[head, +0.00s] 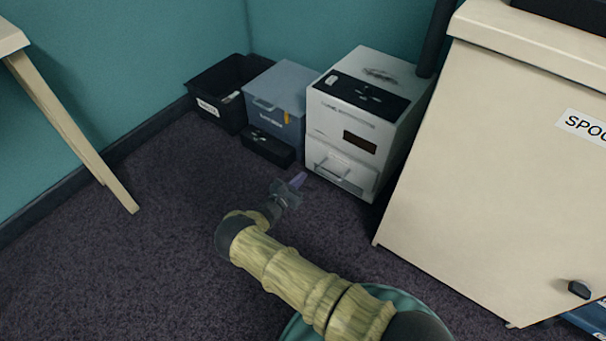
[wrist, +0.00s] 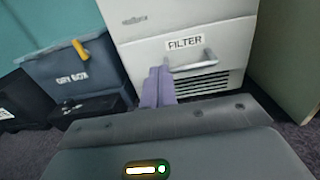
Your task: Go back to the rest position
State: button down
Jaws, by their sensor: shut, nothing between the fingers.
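My gripper (head: 298,181) is at the end of my arm, low over the carpet in front of the white machine (head: 355,125). Its purple fingers (wrist: 158,86) are together and hold nothing. In the wrist view they point toward the machine's lower drawer, labelled FILTER (wrist: 185,42), which has a bar handle (wrist: 192,64). The fingertips overlap the drawer front near the left end of the handle in that view; I cannot tell whether they touch it. In the head view the gripper appears apart from the drawer.
A grey-blue box (head: 276,90) with an orange latch stands left of the machine, with a low black box (head: 268,148) before it. A black open bin (head: 207,95) is further left. A cream cabinet (head: 490,170) stands right. A table leg (head: 75,135) is left. Carpet is free at left.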

jog(key=s+d+r+m+g+p, duration=0.2)
jog(key=s+d+r+m+g, duration=0.2)
jog(key=d+r+m+g, duration=0.3)
jog(key=s+d+r+m+g+p, duration=0.3)
jog(key=d+r+m+g, duration=0.35)
jog(key=d+r, duration=0.25)
jog(key=s+r+m+t+y+p, duration=0.1)
jog(key=s+r+m+y+p, duration=0.35)
jog(key=s+r+m, duration=0.6)
jog(key=s+r+m+t+y+p, duration=0.1)
jog(key=s+r+m+y+p, duration=0.35)
jog(key=s+r, duration=1.1)
jog(key=w+r+y+p, duration=0.1)
jog(key=w+r+p, duration=0.2)
jog(key=r+p, duration=3.3)
notch_tip(320, 180, up, 4)
jog(key=shift+r+y, duration=0.1)
jog(key=shift+y, duration=0.2)
jog(key=shift+d+g, duration=0.15)
jog(key=shift+g, duration=0.1)
jog(key=shift+w, duration=0.1)
